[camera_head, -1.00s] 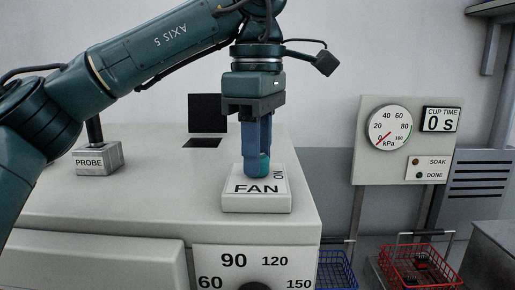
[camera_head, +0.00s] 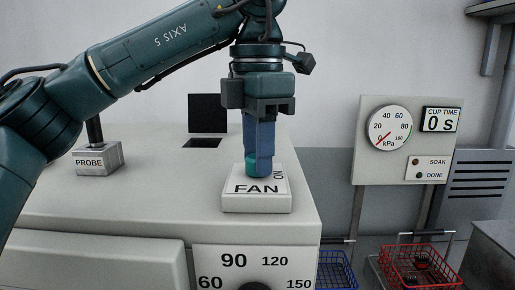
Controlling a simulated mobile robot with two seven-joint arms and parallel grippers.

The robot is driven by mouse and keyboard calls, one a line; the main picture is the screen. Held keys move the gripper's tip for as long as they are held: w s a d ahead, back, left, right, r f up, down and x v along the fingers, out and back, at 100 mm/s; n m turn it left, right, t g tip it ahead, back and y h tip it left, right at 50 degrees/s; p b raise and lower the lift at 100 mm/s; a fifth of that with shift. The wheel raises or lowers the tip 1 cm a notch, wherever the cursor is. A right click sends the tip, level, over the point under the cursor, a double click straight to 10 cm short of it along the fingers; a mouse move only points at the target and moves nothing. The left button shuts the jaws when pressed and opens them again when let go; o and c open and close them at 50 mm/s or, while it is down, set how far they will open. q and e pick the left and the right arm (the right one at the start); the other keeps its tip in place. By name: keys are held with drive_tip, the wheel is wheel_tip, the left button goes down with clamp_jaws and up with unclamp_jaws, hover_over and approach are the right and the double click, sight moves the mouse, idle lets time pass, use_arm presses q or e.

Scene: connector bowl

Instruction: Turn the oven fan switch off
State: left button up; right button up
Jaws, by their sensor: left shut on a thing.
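The fan switch is a pale box labelled FAN (camera_head: 257,203) on top of the oven (camera_head: 140,205), near its front right corner. A small teal lever (camera_head: 254,168) stands on the box, largely hidden by my fingers. The ON mark beside it is partly covered. My left gripper (camera_head: 260,172) points straight down over the box, its blue fingers shut on the lever. My right gripper is not in view.
A PROBE block (camera_head: 98,160) with a dark post stands on the oven at left. A dark panel (camera_head: 208,113) is behind. A gauge board (camera_head: 408,140) stands at right, above blue (camera_head: 337,270) and red (camera_head: 420,268) baskets.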

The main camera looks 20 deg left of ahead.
use_arm(q)
drive_tip(key=shift+n, duration=0.3)
drive_tip(key=o, duration=1)
drive_tip(key=shift+r, duration=0.1)
wheel_tip(320, 180, up, 13)
drive_tip(key=shift+r, duration=0.1)
idle(0.4)
idle(0.5)
